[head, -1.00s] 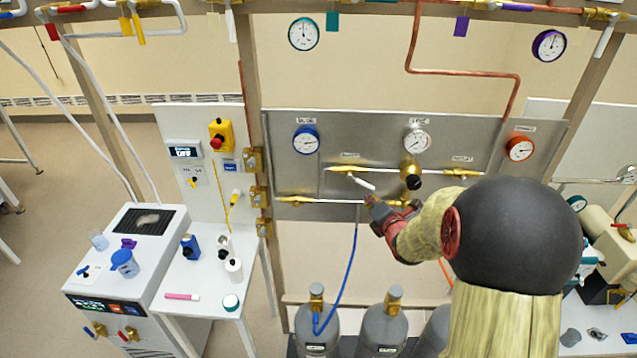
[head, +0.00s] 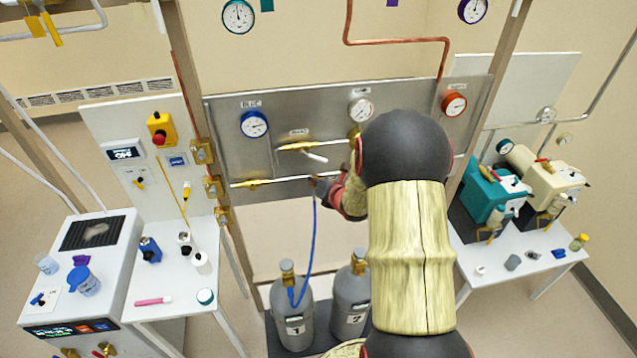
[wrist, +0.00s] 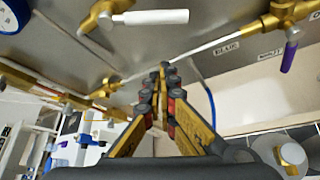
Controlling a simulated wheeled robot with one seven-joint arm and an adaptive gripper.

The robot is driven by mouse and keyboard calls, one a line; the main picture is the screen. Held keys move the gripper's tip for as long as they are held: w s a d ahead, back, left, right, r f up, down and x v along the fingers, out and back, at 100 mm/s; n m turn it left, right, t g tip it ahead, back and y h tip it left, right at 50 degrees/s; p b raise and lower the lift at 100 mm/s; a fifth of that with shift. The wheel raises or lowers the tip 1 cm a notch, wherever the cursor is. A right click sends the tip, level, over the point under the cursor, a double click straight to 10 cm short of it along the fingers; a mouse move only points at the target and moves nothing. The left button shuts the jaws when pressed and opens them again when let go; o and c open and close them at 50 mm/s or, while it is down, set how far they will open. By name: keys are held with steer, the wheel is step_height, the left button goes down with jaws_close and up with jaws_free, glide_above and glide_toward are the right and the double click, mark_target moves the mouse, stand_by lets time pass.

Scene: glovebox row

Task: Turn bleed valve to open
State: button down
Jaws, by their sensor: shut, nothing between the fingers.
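A valve with a brass body (head: 298,146) and a white lever (head: 315,157) is on the grey panel, under a small label I cannot read surely; it looks like the bleed valve. The lever slants down to the right, at an angle to its pipe. In the wrist view the white lever (wrist: 155,17) and its brass body (wrist: 100,17) are at the top. My gripper (wrist: 165,68) is shut and empty, its tips apart from the lever in the picture. In the head view my gripper (head: 316,183) is just below the lever; my arm hides part of the panel.
A blue gauge (head: 254,124) is left of the valve, a white gauge (head: 361,109) to its right. A lower pipe with a brass valve (head: 252,183) runs near my gripper. A blue hose (head: 312,240) hangs below, to a grey cylinder (head: 292,315). A purple-handled valve (wrist: 288,57) is at right.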

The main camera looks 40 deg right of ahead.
mark_target(314, 157)
steer(key=shift+w+d+r+p, duration=0.4)
steer(key=shift+d+r+p, duration=0.15)
steer(key=shift+d+r, duration=0.1)
steer(key=shift+w+d+r+p, duration=0.4)
steer(key=shift+d+r+p, duration=0.15)
steer(key=shift+d+r, duration=0.05)
steer(key=shift+s+d+r+n+g+h+b, duration=0.15)
steer(key=shift+d+n+g+h+b, duration=0.15)
steer(key=shift+b, duration=1.25)
steer(key=shift+s+d+r+n+g+h+b, duration=0.15)
steer(key=shift+n+b, duration=0.25)
steer(key=shift+b, duration=1.15)
steer(key=shift+s+d+r+n+g+h+b, duration=0.1)
steer(key=shift+d+r+n+g+h+b, duration=0.35)
steer(key=shift+b, duration=1.25)
steer(key=shift+s+a+r+n+h+b, duration=0.1)
steer(key=shift+r+n+h+b, duration=0.35)
steer(key=shift+b, duration=1.25)
steer(key=shift+r+y, duration=0.2)
steer(key=shift+y, duration=0.05)
